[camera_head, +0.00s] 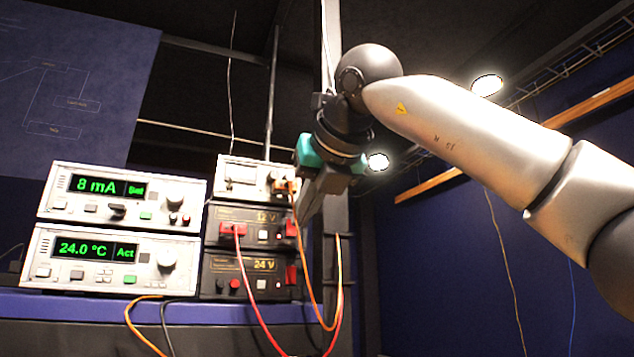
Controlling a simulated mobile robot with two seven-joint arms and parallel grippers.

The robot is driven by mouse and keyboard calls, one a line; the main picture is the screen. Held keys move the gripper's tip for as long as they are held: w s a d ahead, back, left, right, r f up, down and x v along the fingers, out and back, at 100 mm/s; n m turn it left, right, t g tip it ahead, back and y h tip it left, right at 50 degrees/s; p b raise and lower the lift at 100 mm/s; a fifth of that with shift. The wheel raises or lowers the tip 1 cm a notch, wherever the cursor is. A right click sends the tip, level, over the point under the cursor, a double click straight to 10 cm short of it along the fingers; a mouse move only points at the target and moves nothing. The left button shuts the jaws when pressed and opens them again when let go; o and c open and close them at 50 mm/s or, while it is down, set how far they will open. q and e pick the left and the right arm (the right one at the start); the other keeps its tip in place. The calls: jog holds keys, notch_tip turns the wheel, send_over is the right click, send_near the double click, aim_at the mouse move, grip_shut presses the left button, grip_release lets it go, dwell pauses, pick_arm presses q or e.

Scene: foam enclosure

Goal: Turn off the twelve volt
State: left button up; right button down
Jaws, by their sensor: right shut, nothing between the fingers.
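The dark twelve volt unit (250,217) is the middle box of the right-hand stack, labelled "12 V". It has a red plug (232,230) at its left, a pale square button (262,235) and a red switch-like part (291,228) at its right end. I cannot tell the switch position. My right gripper (304,213) is shut and empty, pointing down beside the unit's right end. It appears close to the red part; I cannot tell whether it touches. My left gripper is not in view.
A similar 24 V unit (240,264) sits directly below, and a white box (243,174) above. Two white instruments, reading 8 mA (120,205) and 24.0 °C (112,268), stand left. Red and orange cables (322,318) hang in front. A vertical post (330,250) stands right of the stack.

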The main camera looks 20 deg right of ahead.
jog(key=shift+w+r+p, duration=0.15)
jog(key=shift+w+p, duration=0.2)
jog(key=shift+w, duration=0.75)
jog(key=shift+w+a+r+p, duration=0.1)
jog(key=shift+w+r+p, duration=0.1)
jog(key=shift+p, duration=0.5)
jog(key=shift+r+p, duration=0.7)
jog(key=shift+r, duration=0.05)
